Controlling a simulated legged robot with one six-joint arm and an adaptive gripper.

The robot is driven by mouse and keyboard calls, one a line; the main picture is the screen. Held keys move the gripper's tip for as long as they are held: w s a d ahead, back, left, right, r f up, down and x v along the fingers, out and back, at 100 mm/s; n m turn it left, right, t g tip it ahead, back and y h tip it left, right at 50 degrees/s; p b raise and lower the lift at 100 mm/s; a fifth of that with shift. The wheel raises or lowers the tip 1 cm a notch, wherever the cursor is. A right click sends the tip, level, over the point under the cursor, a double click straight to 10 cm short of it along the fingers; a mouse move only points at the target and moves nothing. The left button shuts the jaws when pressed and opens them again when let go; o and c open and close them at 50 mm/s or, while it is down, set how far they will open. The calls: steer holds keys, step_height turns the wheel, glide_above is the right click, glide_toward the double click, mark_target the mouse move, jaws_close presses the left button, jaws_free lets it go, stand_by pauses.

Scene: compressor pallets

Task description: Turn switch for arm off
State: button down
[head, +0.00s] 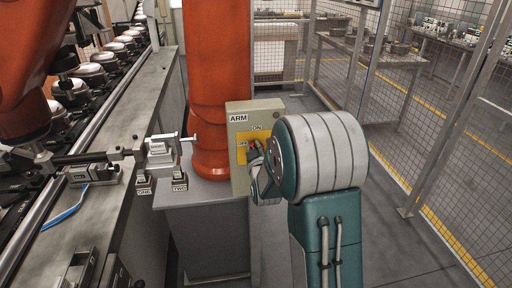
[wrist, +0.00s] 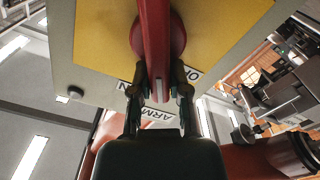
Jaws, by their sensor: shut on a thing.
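A pale switch box (head: 239,112) labelled ARM stands in the middle of the head view. Its yellow plate (head: 241,154) carries ON and OFF labels and a red switch (head: 251,143). My gripper (head: 256,152) is at the switch, and my wrist hides part of the plate. In the wrist view the red switch handle (wrist: 155,40) lies between the two fingers of my gripper (wrist: 160,88), which are shut on it. The box appears upside down there, and the handle's end lies between the ON and OFF lettering, which the fingers partly cover.
An orange robot column (head: 212,70) stands directly behind the box. A conveyor line (head: 110,130) with pale round parts runs along the left. Mesh fencing (head: 440,130) and cluttered benches (head: 365,50) are at the right. Grey floor (head: 390,245) is clear at the lower right.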

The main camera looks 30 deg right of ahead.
steer(key=f+n, duration=0.1)
steer(key=n, duration=0.3)
steer(key=a+f+n, duration=0.1)
steer(key=n, duration=0.3)
steer(key=f+n, duration=0.1)
steer(key=n, duration=0.3)
steer(key=shift+w+a, duration=0.1)
steer(key=shift+a, duration=0.15)
stand_by(0.4)
steer(key=c, duration=0.6)
jaws_free()
steer(key=shift+r, duration=0.1)
steer(key=v, duration=1.1)
steer(key=shift+s+a, duration=0.2)
steer(key=shift+s, duration=0.15)
